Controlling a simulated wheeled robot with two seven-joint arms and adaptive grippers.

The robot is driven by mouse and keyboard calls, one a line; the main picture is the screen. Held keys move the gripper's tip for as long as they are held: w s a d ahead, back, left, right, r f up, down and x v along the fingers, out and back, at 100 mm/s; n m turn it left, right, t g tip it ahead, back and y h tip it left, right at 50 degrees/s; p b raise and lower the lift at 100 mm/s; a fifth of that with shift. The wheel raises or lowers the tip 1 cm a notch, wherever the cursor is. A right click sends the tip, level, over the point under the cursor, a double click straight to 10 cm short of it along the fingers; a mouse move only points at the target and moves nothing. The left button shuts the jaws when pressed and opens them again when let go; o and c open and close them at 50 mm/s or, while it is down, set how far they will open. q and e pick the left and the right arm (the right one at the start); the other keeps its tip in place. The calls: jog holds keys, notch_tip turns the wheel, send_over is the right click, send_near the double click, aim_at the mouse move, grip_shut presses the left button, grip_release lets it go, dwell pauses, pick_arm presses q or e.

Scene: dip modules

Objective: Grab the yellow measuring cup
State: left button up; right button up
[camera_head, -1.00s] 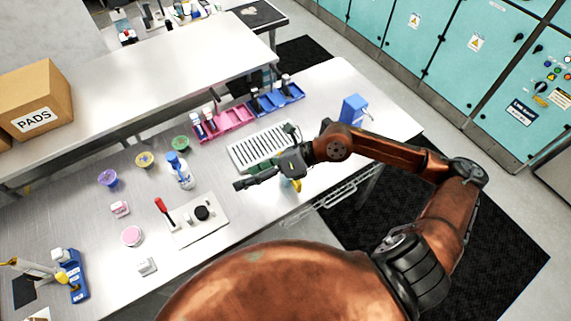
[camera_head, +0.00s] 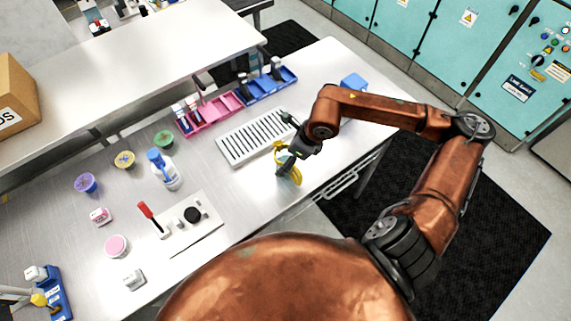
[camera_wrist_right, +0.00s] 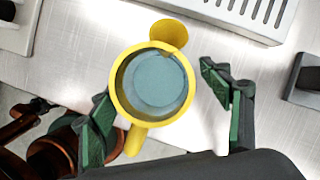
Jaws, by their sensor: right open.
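The yellow measuring cup (camera_head: 295,174) stands on the metal table near its front edge, partly hidden by my right gripper (camera_head: 284,161) in the head view. In the right wrist view the cup (camera_wrist_right: 117,88) is seen from above, with a yellow rim, a blue-grey inside, a round tab at the top and a handle at the bottom. My right gripper (camera_wrist_right: 160,122) is open, with one green-padded finger on each side of the cup. The left finger looks close to the cup's wall; a gap shows on the right. My left gripper is not in view.
A slotted white rack (camera_head: 256,138) lies just behind the cup. A white board (camera_head: 187,232) with a red-handled tool and a spray bottle (camera_head: 163,170) are to the left. Pink (camera_head: 213,111) and blue (camera_head: 266,88) trays stand further back.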

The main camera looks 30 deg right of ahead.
jog(key=x, duration=0.5)
jog(key=shift+a+f, duration=0.2)
jog(key=shift+f, duration=0.2)
jog(key=shift+c, duration=0.4)
jog(key=c, duration=1.2)
jog(key=shift+r, duration=0.1)
